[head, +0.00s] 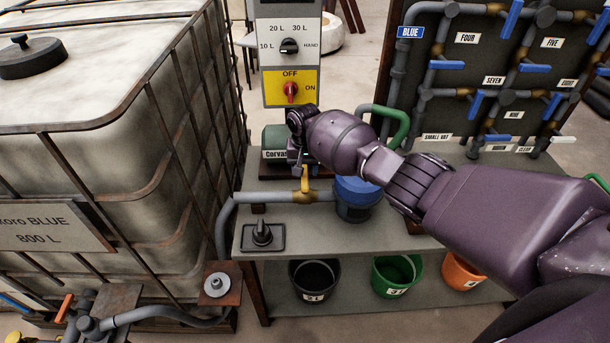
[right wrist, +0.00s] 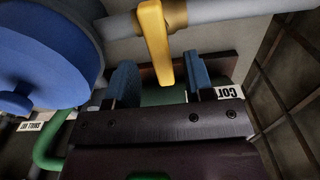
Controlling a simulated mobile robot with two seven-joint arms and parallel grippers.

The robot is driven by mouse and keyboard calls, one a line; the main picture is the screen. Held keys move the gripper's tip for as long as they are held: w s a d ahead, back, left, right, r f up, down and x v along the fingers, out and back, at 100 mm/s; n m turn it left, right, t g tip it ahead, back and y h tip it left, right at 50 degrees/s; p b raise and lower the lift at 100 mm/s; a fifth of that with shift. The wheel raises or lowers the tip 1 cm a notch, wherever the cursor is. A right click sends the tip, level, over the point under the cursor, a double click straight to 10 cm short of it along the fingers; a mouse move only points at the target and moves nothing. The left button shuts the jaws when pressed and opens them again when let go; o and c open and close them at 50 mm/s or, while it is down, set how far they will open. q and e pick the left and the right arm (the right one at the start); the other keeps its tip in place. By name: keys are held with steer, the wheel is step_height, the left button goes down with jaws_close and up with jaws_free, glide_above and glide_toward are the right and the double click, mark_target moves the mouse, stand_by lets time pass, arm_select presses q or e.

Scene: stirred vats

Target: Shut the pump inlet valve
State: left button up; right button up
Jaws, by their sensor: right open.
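The pump inlet valve has a yellow lever (head: 305,179) on a brass-coloured body in the grey pipe (head: 270,197) in front of the green pump (head: 275,142). In the right wrist view the lever (right wrist: 155,42) stands across the pipe (right wrist: 225,12), its free end pointing between my fingers. My right gripper (head: 300,166) is above and just behind the lever in the head view. In the wrist view its blue fingertips (right wrist: 162,78) are apart, one on either side of the lever's end, with gaps visible. My left gripper is not in view.
A blue-lidded strainer or pot (head: 355,197) stands close right of the valve. A control box (head: 290,50) rises behind, its red switch (head: 291,91) upright towards OFF. The large tank (head: 110,150) is left. Buckets (head: 314,280) sit on the lower shelf.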

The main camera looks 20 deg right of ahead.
mark_target(305, 176)
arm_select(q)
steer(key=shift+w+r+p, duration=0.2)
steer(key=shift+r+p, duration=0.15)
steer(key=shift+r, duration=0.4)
arm_select(e)
step_height(305, 176, up, 6)
steer(key=shift+f, duration=0.15)
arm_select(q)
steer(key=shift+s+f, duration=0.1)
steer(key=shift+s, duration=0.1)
